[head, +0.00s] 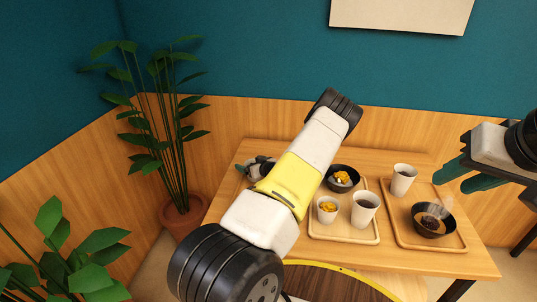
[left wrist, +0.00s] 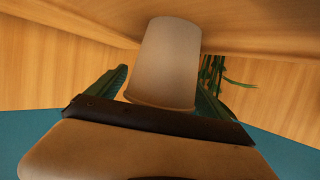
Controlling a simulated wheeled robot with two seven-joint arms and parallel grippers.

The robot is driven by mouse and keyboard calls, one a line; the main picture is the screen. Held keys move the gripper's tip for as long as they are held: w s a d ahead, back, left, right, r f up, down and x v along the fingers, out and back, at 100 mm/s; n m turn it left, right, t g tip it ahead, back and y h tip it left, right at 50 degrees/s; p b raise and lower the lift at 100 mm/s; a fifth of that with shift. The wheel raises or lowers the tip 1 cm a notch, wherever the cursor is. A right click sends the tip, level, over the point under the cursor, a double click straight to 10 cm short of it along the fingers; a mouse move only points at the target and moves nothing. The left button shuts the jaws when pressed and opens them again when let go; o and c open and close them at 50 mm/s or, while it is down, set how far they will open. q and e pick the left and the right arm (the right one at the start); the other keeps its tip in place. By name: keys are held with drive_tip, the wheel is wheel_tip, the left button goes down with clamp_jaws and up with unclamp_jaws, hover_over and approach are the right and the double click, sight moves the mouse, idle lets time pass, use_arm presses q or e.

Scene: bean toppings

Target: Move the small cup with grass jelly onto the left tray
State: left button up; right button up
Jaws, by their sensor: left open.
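In the left wrist view, a plain pale cup (left wrist: 165,60) stands between the two green fingers of my left gripper (left wrist: 160,85), which is open around it. This view is upside down, and the cup's contents are not visible. In the head view, my left gripper (head: 257,168) is at the table's left side, beyond the left tray (head: 345,238). My right gripper (head: 452,182) is open and empty, above the right side of the table.
The left tray holds a cup with orange topping (head: 327,209), a larger white cup (head: 365,208) and a black bowl (head: 342,179). The right tray (head: 398,236) holds a white cup (head: 403,180) and a steaming dark bowl (head: 433,220). A potted plant (head: 180,215) stands left of the table.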

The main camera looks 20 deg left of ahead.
use_arm(q)
drive_tip(key=shift+r, duration=0.2)
drive_tip(key=v, duration=1.2)
drive_tip(key=w+d+r+h, duration=0.2)
drive_tip(key=d+r+h, duration=0.5)
drive_tip(key=d, duration=0.3)
drive_tip(key=s+d+r+m+h, duration=0.5)
drive_tip(key=d+r, duration=0.4)
drive_tip(key=r, duration=0.6)
drive_tip(key=s+d+r+m+h, duration=0.3)
drive_tip(key=s+r, duration=0.5)
drive_tip(key=s, duration=0.4)
drive_tip(key=s+a+r+m, duration=0.1)
drive_tip(key=s+m, duration=0.1)
drive_tip(key=s, duration=0.5)
drive_tip(key=s+a+r+m+g+y, duration=0.1)
drive_tip(key=s+r+m, duration=0.1)
drive_tip(key=s, duration=0.6)
drive_tip(key=shift+a, duration=0.2)
